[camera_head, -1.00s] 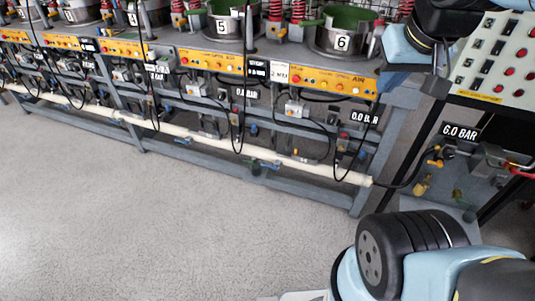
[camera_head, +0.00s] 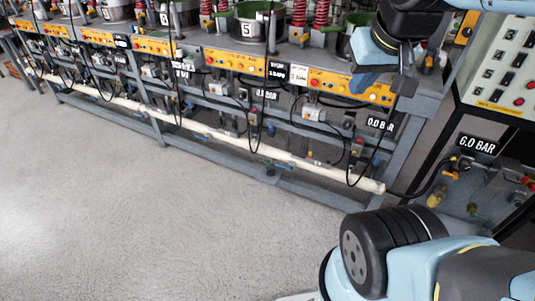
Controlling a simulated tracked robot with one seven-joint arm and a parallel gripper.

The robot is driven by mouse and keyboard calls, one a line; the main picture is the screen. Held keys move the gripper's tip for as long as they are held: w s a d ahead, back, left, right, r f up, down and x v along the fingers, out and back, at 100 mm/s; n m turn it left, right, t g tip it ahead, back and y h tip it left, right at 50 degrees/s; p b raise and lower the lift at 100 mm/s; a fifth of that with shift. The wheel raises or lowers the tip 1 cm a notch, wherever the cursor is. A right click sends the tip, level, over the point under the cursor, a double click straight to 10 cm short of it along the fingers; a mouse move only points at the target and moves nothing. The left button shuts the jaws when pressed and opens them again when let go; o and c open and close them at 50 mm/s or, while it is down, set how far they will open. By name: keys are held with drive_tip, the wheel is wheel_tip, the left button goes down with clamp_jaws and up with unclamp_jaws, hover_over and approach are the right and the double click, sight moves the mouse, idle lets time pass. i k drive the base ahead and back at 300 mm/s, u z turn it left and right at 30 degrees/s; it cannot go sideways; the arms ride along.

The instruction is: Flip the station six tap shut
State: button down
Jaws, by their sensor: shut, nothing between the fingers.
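Station six is at the right end of the bench. Its green-lined bowl (camera_head: 352,22) is partly hidden behind my arm, and its number is covered. Below it is a "0.0 BAR" label (camera_head: 380,124). A small blue part (camera_head: 377,160) lies under that label and may be the tap handle; it is too small to tell its position. My gripper (camera_head: 385,82) hangs at the upper right, in front of the right end of the yellow panel. It looks shut and empty, above the label and apart from the blue part.
A white pipe (camera_head: 290,158) runs along the low bench frame (camera_head: 225,165). Black hoses hang in front. A "6.0 BAR" label (camera_head: 477,144) and a button panel (camera_head: 507,75) stand at the right. The grey floor (camera_head: 150,220) in front is clear.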

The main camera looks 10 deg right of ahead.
sight(284, 167)
drive_tip(key=u, duration=0.15)
drive_tip(key=i, duration=1)
drive_tip(key=z, duration=0.1)
